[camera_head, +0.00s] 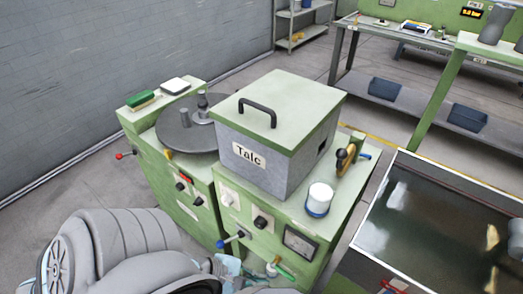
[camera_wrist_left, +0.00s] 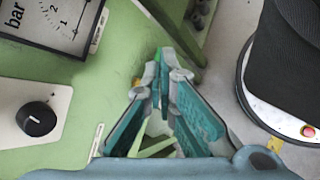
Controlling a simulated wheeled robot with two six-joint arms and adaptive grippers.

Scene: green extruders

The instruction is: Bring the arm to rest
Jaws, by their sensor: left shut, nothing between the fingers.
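My left arm comes in from the lower left in the head view. Its gripper (camera_head: 250,272) is low in front of the green machine, partly hidden by the wrist. In the left wrist view the teal fingers of the left gripper (camera_wrist_left: 161,72) converge and meet at the tips, with nothing held between them. The green machine front, with a bar gauge (camera_wrist_left: 70,20) and a black knob (camera_wrist_left: 36,119), lies behind and left of the fingers.
The green machine (camera_head: 340,205) carries a grey Talc box (camera_head: 245,170), a white cup (camera_head: 319,198) and a round grey plate (camera_head: 180,138). Levers stick out from its front, close to my gripper. A dark tank (camera_head: 400,230) stands at right. Floor is open at left.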

